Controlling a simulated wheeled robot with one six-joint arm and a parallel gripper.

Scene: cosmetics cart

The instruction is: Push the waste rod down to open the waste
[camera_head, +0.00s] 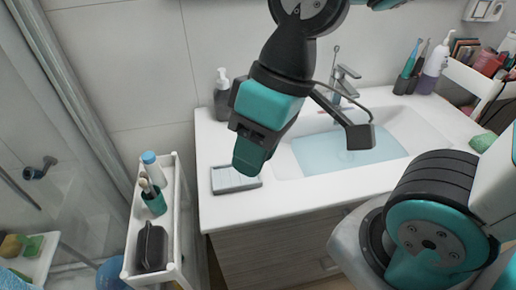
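The waste rod (336,52) is a thin upright rod with a small knob, just behind the chrome faucet (344,82). Its lower part is hidden behind the faucet and my arm. The white basin (412,128) holds pale blue water (375,152); the drain is only faintly visible under it. My gripper (250,160), teal and black, hangs over the left front of the counter, left of the basin and well away from the rod. I cannot tell whether its fingers are open or shut, and I see nothing held in it.
A dark soap bottle (221,97) stands at the back left, and a soap dish (236,181) lies below my gripper. A narrow white cart (172,222) stands at the left.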

